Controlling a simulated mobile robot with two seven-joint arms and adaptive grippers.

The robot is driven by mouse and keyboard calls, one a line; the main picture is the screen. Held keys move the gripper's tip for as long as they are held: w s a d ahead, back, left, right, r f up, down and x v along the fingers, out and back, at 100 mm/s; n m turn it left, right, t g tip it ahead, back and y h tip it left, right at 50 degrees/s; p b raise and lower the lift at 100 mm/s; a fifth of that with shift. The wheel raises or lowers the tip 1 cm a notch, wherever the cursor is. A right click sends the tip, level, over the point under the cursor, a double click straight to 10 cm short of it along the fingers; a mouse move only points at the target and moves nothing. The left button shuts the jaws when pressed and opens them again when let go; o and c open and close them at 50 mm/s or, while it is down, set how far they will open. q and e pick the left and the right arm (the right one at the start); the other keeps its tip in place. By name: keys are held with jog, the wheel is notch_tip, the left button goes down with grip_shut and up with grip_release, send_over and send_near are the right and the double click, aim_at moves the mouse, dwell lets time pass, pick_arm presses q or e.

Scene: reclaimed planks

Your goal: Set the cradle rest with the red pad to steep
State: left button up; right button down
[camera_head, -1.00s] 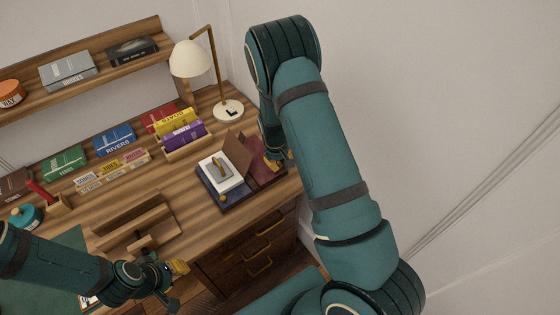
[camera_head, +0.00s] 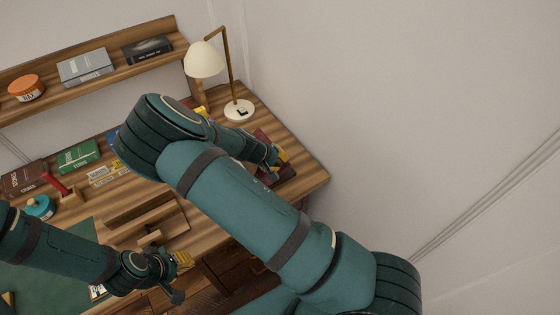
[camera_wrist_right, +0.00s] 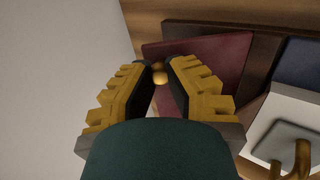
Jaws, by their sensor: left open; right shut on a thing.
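The dark tray-like stand with the red pad is at the desk's right end, mostly hidden by my right arm in the head view. Its dark red pad (camera_head: 262,136) shows beside the gripper, and again in the right wrist view (camera_wrist_right: 222,58). My right gripper (camera_head: 281,157) is at this pad's edge. In the right wrist view its yellow fingers (camera_wrist_right: 160,72) are closed around a small brass knob (camera_wrist_right: 160,77). My left gripper (camera_head: 182,261) is open and empty in front of the desk's front edge.
A wooden ledge stand (camera_head: 147,214) is at mid desk. A lamp (camera_head: 238,110) stands behind, near the wall.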

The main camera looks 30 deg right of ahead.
dwell(0.3)
jog(key=c, duration=0.8)
grip_release()
jog(key=shift+c, duration=0.2)
jog(key=shift+a, duration=0.1)
jog(key=v, duration=1.2)
